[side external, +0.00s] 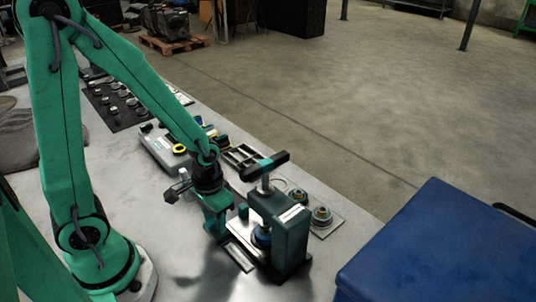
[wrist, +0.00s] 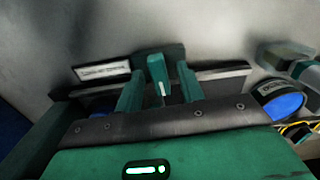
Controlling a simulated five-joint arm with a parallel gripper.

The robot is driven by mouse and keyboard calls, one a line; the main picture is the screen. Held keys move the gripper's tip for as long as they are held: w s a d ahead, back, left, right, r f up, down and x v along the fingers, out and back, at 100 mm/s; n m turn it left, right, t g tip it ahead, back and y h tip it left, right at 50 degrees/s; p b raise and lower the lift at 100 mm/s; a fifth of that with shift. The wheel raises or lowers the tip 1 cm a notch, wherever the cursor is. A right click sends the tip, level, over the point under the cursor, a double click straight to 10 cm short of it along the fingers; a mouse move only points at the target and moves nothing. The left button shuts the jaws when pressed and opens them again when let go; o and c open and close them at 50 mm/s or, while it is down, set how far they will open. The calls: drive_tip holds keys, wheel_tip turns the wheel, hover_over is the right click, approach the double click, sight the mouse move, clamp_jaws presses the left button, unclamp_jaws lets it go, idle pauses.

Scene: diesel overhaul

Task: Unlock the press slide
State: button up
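The press (side external: 291,232) is a dark green frame with a black T-handle (side external: 265,166) on top, standing on the bench. A small green upright knob (side external: 243,211) shows at its left side. My gripper (side external: 216,226) is low beside the press, left of that knob. In the wrist view my gripper (wrist: 159,90) is open, with a finger on each side of a green upright lever (wrist: 157,72). The lever appears to stand just beyond the fingertips, with a gap showing at the right finger. I cannot tell whether a finger touches it. A blue-topped part (side external: 262,237) sits inside the press, partly hidden.
A plate with round parts (side external: 321,216) lies right of the press. A blue box (side external: 440,250) fills the right front. A grey case with a yellow ring (side external: 170,147), a slotted tray (side external: 240,156) and a dark mat of parts (side external: 115,105) lie behind. Bench space left of my gripper is clear.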

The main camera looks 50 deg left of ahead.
drive_tip(key=shift+c, duration=0.5)
clamp_jaws()
